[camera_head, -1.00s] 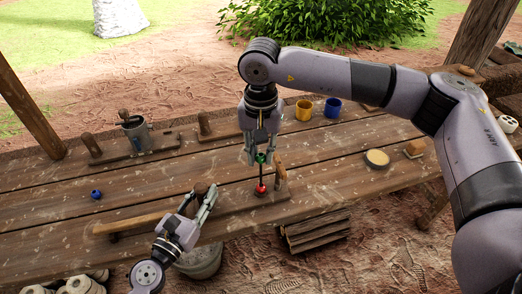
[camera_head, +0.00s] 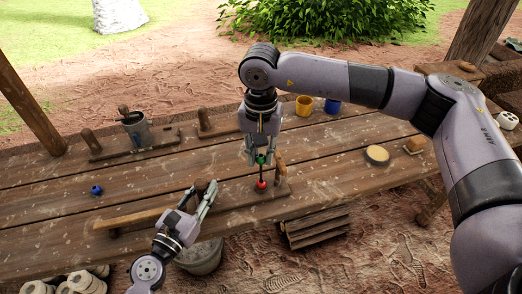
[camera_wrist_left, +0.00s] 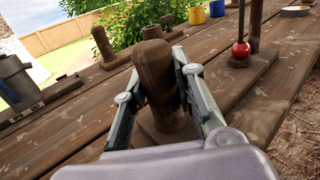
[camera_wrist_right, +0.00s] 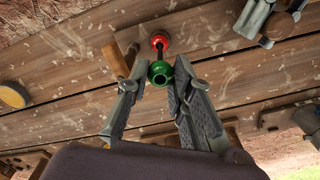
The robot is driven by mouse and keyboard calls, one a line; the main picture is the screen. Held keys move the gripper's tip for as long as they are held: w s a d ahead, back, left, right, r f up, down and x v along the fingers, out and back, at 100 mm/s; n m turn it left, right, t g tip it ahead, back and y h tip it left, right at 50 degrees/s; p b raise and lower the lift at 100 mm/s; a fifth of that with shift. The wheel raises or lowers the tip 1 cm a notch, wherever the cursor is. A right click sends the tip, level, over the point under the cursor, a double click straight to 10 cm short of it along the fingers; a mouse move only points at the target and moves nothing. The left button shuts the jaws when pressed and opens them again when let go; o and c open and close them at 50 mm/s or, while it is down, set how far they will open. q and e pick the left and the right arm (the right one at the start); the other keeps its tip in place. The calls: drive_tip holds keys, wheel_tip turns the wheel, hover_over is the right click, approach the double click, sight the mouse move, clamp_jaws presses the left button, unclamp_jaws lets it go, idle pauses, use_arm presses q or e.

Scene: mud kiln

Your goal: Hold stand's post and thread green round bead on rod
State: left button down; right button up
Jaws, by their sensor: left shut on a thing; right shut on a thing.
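The wooden stand's board (camera_head: 240,203) lies along the table's front. My left gripper (camera_head: 205,190) is shut around its thick wooden post, which stands between the fingers in the left wrist view (camera_wrist_left: 157,80). A thin dark rod (camera_head: 261,172) rises from the board to the right, with a red bead (camera_head: 262,184) at its foot. My right gripper (camera_wrist_right: 155,88), pointing down over the rod, is shut on the green round bead (camera_wrist_right: 160,73). The bead is in line with the rod's upper end and apart from the red bead. I cannot tell whether the rod is inside its hole.
A thinner wooden peg (camera_head: 280,172) stands close right of the rod. A blue bead (camera_head: 97,189) lies on the table at left. Other wooden stands and a grey metal pot (camera_head: 137,130) are behind. Yellow (camera_head: 304,106) and blue (camera_head: 332,106) cups stand at the back.

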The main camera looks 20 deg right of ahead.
drive_tip(key=shift+f, duration=0.4)
drive_tip(key=o, duration=0.9)
drive_tip(key=shift+r, duration=3.05)
use_arm(q)
drive_tip(key=c, duration=1.2)
unclamp_jaws()
drive_tip(key=shift+c, duration=0.2)
drive_tip(key=shift+s, duration=0.1)
